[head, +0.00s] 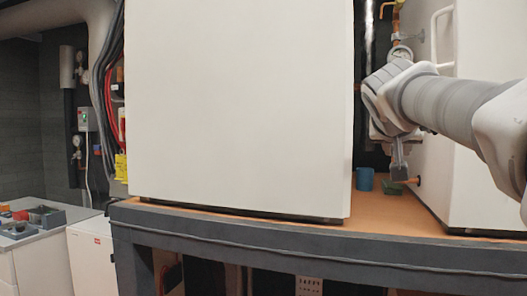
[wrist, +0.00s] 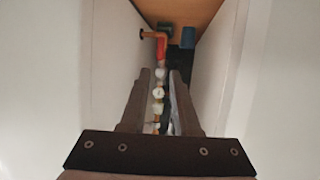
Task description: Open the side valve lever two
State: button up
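A pipe run with valves (wrist: 159,105) stands in the gap between two white cabinets. In the wrist view it shows between and beyond my fingers, with a pale round gauge (wrist: 158,93) and a red-orange piece (wrist: 161,48) at an elbow. I cannot tell which part is side valve lever two. In the head view, a copper pipe (head: 397,18) and a gauge (head: 400,53) show above my arm. My gripper (wrist: 162,72) has its fingers apart with nothing clearly held. In the head view my gripper (head: 398,172) hangs low in the gap, partly hidden by my wrist.
A large white cabinet (head: 240,105) stands left of the gap, and another (head: 490,175) stands close on the right. A blue cup (head: 365,179) and a green item (head: 391,187) sit on the orange-brown bench top (head: 385,211). Free room between the cabinets is narrow.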

jog(key=s+a+b, duration=0.3)
jog(key=s, duration=0.5)
jog(key=shift+s+a, duration=0.25)
jog(key=shift+s, duration=0.1)
jog(key=shift+f, duration=0.1)
jog(key=s+a+f+n+g+y, duration=0.25)
jog(key=s+a+f, duration=0.2)
jog(key=f, duration=0.75)
jog(key=s+a+f+n+g+y, duration=0.15)
jog(key=s+a+f+y, duration=0.35)
jog(key=f, duration=0.7)
jog(key=s+a+f+n+g, duration=0.2)
jog(key=s+a+f+n, duration=0.3)
jog(key=f, duration=0.7)
notch_tip(320, 180, up, 15)
jog(key=d+m+p, duration=0.1)
jog(key=m+p, duration=0.1)
jog(key=p, duration=1.2)
jog(key=shift+s+d+p, duration=0.2)
jog(key=shift+s+p, duration=0.1)
jog(key=shift+p, duration=0.05)
